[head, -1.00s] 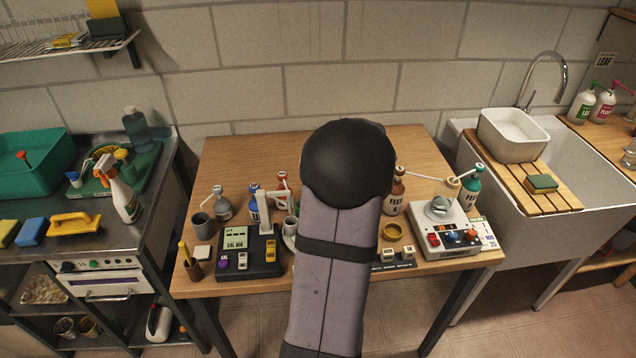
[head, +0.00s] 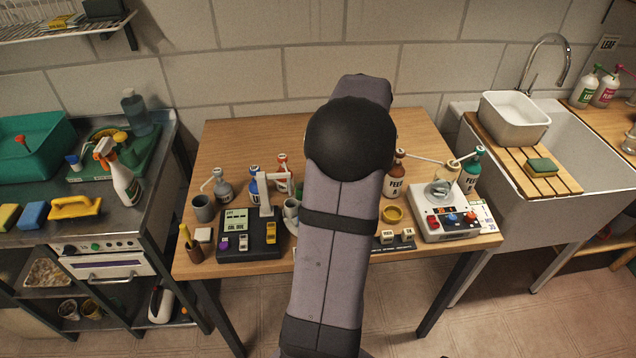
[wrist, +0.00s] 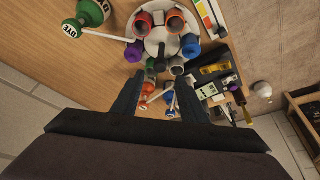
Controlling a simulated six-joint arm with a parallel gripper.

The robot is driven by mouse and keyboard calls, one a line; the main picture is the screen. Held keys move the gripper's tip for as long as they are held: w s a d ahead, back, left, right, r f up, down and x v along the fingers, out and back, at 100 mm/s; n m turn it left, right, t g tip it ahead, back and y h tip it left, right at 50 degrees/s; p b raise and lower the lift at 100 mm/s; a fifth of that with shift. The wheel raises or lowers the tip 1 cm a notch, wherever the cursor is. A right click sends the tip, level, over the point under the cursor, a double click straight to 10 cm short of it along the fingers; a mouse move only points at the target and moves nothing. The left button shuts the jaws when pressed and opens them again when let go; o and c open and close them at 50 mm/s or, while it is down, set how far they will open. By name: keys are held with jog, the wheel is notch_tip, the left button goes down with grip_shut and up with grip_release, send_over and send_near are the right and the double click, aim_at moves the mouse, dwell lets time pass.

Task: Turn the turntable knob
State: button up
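The turntable (wrist: 158,38) shows in the wrist view as a white round plate with several coloured cups around its edge. A small dark upright piece, probably its knob (wrist: 161,55), stands near the plate's middle. My gripper (wrist: 159,77) is open in the wrist view, its two dark fingers apart and pointing toward the turntable. The dark piece lies between the fingertip lines, just beyond the tips; I cannot tell whether the fingers reach around it. No contact shows. In the head view my arm hides the turntable and the gripper.
A green bottle labelled DYE (wrist: 91,14) stands left of the turntable in the wrist view. In the head view, a dark device with a display (head: 250,240) is left of my arm. A brown feed bottle (head: 395,182) and a white stirrer-like device (head: 447,215) are to the right.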

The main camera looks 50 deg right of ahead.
jog(key=shift+p+x, duration=1.1)
jog(key=shift+x, duration=2.45)
grip_shut()
